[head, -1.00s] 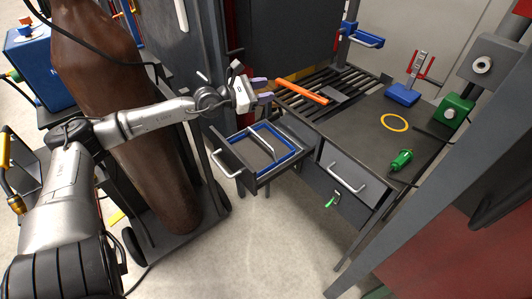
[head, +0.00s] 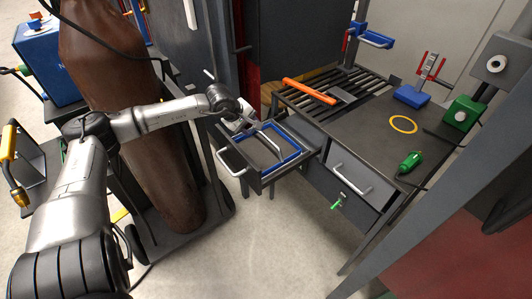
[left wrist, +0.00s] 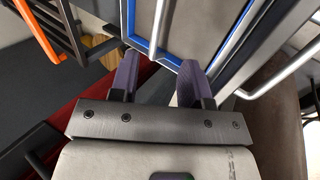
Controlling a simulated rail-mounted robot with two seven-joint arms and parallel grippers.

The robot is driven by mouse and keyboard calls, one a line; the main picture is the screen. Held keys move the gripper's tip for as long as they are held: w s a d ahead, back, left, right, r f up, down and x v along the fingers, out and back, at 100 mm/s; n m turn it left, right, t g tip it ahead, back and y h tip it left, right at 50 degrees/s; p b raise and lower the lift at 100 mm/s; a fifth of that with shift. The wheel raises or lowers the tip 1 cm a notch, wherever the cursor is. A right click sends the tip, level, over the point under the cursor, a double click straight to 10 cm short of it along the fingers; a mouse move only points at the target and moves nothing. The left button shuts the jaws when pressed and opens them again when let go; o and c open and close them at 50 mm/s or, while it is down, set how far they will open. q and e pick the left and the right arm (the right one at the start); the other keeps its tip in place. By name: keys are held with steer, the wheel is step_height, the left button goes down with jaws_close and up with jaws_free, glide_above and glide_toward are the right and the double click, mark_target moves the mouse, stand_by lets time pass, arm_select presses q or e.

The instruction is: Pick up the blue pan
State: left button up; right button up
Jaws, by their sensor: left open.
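A shallow grey pan with a blue rim (head: 290,157) lies in the pulled-out drawer at the left of the workbench. In the left wrist view its blue rim (left wrist: 140,45) has a corner just ahead of the fingers. My left gripper (head: 240,126) is at the far left corner of the pan in the head view, partly hidden by its own wrist. In the left wrist view its two purple fingers (left wrist: 160,78) are apart, with the blue rim near their tips and nothing visibly clamped. Contact with the rim cannot be told. My right gripper is not in view.
The drawer's silver handle (head: 232,163) sticks out in front. The bench (head: 370,130) holds an orange bar (head: 309,90), a blue block (head: 411,96), a yellow ring (head: 403,124) and a green tool (head: 410,161). A brown cylinder (head: 122,130) stands close behind my left arm.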

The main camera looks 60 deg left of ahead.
mark_target(264, 136)
arm_select(q)
steer(key=shift+b+x, duration=1.05)
steer(key=shift+x, duration=2)
steer(key=shift+b+x, duration=0.95)
steer(key=shift+x, duration=1)
steer(key=shift+w+f, duration=0.5)
steer(key=shift+c, duration=0.2)
